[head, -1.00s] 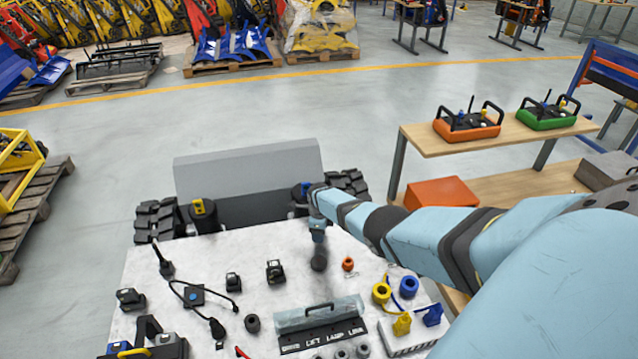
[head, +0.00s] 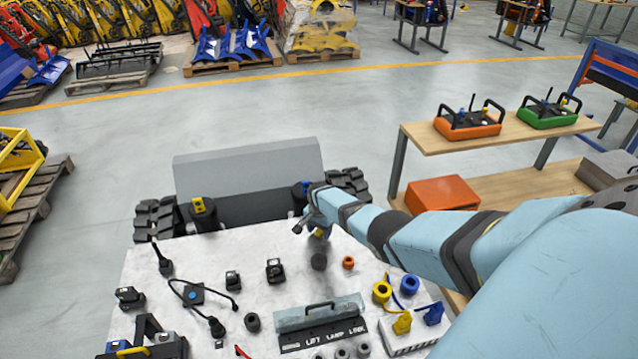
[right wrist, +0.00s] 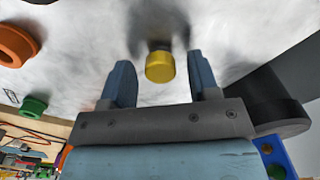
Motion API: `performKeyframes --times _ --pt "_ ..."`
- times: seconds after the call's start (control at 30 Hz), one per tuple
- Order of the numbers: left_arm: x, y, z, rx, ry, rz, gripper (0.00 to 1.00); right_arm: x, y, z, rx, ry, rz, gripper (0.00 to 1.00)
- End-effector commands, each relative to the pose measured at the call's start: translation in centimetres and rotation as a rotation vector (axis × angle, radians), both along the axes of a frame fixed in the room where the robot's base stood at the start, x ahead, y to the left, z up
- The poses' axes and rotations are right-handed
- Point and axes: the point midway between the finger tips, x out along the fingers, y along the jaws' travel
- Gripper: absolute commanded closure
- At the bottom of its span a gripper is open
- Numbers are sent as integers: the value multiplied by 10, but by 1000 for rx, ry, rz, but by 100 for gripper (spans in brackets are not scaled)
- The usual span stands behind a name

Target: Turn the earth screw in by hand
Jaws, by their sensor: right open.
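A small yellow round knob (right wrist: 160,67), which looks like the earth screw, sits between my right gripper's fingertips in the right wrist view. In the head view a bit of yellow (head: 319,233) shows beside the fingers at the far edge of the pale worktop (head: 230,255). My right gripper (right wrist: 161,82) is open, with a clear gap between each finger and the knob. In the head view my right gripper (head: 309,227) is tilted, low over the worktop's far right part. How deep the knob sits is hidden. My left gripper is in neither view.
A tracked carrier (head: 250,210) stands beyond.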

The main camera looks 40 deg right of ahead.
Motion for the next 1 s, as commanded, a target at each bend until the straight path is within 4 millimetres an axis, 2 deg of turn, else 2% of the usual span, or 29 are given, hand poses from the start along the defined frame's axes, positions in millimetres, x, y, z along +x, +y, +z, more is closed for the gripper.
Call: performKeyframes --times 0.2,0.37,0.47,0.7,0.8,1.0 --pt "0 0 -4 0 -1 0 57 0 0 -1 -1 0 395 45" --pt "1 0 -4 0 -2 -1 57 0 0 0 -1 -1 508 45" --pt "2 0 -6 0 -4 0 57 0 0 -1 0 -1 640 45" --pt "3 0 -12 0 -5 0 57 0 -1 -2 -1 0 1129 45" --pt "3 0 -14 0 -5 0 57 0 -1 -1 0 0 1276 45" --pt "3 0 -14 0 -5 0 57 0 0 0 0 0 1339 45"
